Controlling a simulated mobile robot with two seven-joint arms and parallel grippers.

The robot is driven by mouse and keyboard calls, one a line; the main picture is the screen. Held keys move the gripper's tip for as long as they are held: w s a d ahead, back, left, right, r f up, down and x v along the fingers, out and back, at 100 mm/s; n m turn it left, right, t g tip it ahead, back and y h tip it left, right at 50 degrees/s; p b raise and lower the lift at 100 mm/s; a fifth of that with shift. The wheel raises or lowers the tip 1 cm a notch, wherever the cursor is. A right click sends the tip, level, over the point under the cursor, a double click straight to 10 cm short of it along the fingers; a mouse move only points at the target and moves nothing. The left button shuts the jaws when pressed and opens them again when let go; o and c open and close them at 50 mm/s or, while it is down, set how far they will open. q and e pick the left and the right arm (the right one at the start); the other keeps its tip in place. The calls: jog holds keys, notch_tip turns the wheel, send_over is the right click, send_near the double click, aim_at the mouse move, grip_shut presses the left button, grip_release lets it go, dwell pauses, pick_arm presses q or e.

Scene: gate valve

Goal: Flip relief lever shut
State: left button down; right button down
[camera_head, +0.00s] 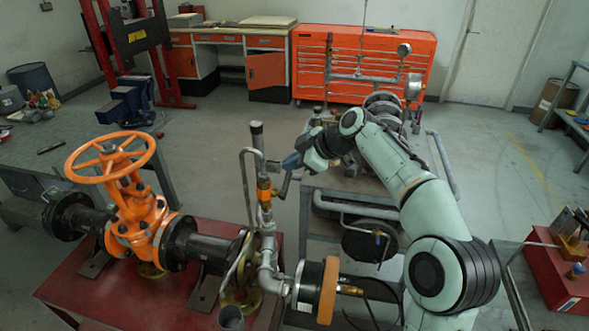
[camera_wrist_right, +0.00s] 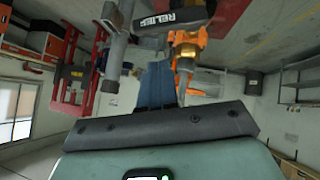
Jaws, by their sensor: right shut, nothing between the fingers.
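The relief valve has an orange body (camera_head: 264,187) on the upright grey pipe, right of the big orange gate valve. In the right wrist view the orange body (camera_wrist_right: 188,43) is just ahead, with a black part marked with partly legible "RELIE" lettering (camera_wrist_right: 178,17) above it. A thin grey lever (camera_head: 284,186) slants up from the orange body toward my right gripper. My right gripper (camera_head: 291,162) is shut and empty, just right of the valve. Its blue fingers also show in the wrist view (camera_wrist_right: 157,84), beside the grey metal piece. I cannot tell whether they touch it. My left gripper is out of view.
The orange handwheel (camera_head: 110,157) and gate valve stand at left on the red bench (camera_head: 85,268). A vertical grey pipe (camera_head: 245,185) stands close left of the relief valve. A cart with pipework (camera_head: 375,202) lies behind my right arm. An orange tool chest (camera_head: 362,68) is at the back wall.

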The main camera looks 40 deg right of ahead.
aim_at(286, 184)
jog(key=f, duration=0.2)
jog(key=d+f, duration=0.1)
jog(key=shift+w+f, duration=0.25)
